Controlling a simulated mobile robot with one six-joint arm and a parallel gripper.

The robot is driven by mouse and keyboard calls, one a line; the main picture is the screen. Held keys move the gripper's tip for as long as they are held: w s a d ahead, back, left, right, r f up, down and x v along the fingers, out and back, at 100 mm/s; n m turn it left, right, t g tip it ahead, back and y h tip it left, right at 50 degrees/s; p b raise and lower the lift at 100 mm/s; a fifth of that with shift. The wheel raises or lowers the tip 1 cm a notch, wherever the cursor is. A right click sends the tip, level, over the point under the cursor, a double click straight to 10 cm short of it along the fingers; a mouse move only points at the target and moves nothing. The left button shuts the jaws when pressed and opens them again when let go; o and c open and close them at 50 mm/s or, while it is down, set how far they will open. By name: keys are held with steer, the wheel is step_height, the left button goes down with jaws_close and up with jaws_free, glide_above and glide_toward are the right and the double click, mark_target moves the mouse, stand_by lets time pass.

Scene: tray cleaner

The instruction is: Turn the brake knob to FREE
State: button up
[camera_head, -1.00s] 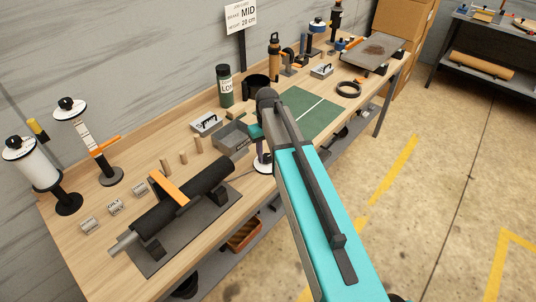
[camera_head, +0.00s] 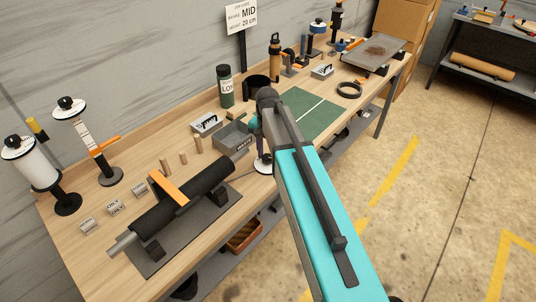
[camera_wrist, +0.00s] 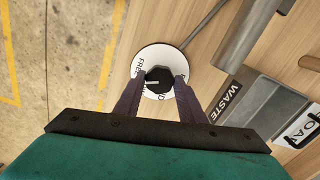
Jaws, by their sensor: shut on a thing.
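The brake knob (camera_wrist: 158,82) is a black knob with a white pointer line, in the middle of a round white dial plate (camera_wrist: 165,54) in the wrist view. Another label below is partly hidden by the fingers. My gripper (camera_wrist: 160,77) has one finger on each side of the knob and is shut on it. In the head view the dial plate (camera_head: 263,166) shows at the bench's front edge. There my arm hides most of the knob.
A dark roller (camera_head: 190,195) with an orange lever lies left of the dial. A grey WASTE bin (camera_head: 233,139) stands close behind. A green mat (camera_head: 318,113) lies to the right. A wall sign (camera_head: 241,18) reads brake MID, height 20 cm.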

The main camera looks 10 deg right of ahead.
mark_target(267, 157)
steer(key=m, duration=0.4)
steer(key=shift+w+r+m, duration=0.15)
steer(key=shift+w+m, duration=0.1)
steer(key=shift+m, duration=0.15)
steer(key=o, duration=1)
steer(key=shift+s, duration=0.1)
steer(key=shift+r+b, duration=1.55)
steer(key=shift+r, duration=5.3)
steer(key=shift+s+f, duration=0.1)
